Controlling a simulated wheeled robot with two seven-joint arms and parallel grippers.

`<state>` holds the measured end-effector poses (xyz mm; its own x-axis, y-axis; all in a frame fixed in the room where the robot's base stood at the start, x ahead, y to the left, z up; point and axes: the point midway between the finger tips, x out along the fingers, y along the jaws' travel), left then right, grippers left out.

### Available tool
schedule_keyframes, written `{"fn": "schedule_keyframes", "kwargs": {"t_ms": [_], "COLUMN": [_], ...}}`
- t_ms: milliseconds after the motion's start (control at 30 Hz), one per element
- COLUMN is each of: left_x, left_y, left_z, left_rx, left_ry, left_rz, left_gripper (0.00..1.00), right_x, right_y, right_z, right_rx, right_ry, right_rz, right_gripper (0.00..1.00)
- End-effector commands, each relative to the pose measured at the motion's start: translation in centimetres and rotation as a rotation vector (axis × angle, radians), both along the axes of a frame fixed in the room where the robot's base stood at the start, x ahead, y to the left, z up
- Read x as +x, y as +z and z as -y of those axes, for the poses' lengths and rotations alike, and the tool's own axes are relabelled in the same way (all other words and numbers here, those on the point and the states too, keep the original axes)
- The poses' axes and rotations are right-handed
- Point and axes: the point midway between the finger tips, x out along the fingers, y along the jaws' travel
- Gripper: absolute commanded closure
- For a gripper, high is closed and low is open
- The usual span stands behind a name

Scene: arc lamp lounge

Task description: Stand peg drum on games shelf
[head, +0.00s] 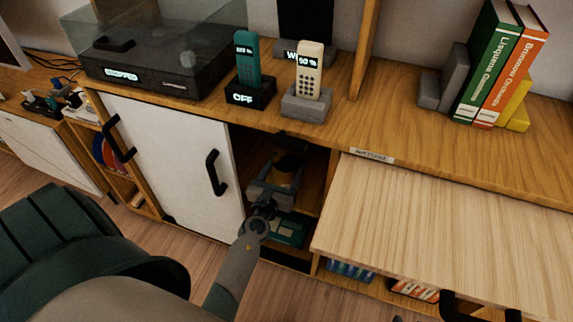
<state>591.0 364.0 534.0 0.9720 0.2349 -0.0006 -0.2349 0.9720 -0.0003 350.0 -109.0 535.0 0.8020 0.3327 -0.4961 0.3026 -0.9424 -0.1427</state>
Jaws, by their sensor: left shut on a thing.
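The peg drum (286,176) appears as a small drum with an orange-brown side and a dark top. It is upright as far as I can see, inside the open dark compartment in the middle of the cabinet. My left gripper (279,184) is shut on it, reaching into the compartment from the front. The gripper hides part of the drum, and I cannot tell whether its base touches the shelf. The games shelf (311,195) shows as a wooden board in that compartment, with a teal box (288,232) below it. My right gripper is not in view.
A white sliding door (168,150) with black handles borders the opening on the left. A pale wood flap (440,230) juts out on the right.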

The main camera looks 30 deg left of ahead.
Motion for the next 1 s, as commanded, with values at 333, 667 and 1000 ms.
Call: {"fn": "schedule_keyframes", "kwargs": {"t_ms": [333,667,1000], "left_x": [0.0,0.0,-3.1], "left_y": [-0.1,0.0,0.1], "left_z": [0.0,0.0,0.7], "left_rx": [0.0,0.0,0.001], "left_ry": [0.0,0.0,-0.001], "left_rz": [0.0,0.0,-0.003], "left_gripper": [0.19,0.19,0.19], "right_x": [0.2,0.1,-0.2], "right_y": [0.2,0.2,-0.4], "right_z": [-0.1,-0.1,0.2], "right_rx": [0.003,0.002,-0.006], "right_ry": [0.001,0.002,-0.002], "right_rz": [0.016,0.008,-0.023], "right_gripper": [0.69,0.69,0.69]}}
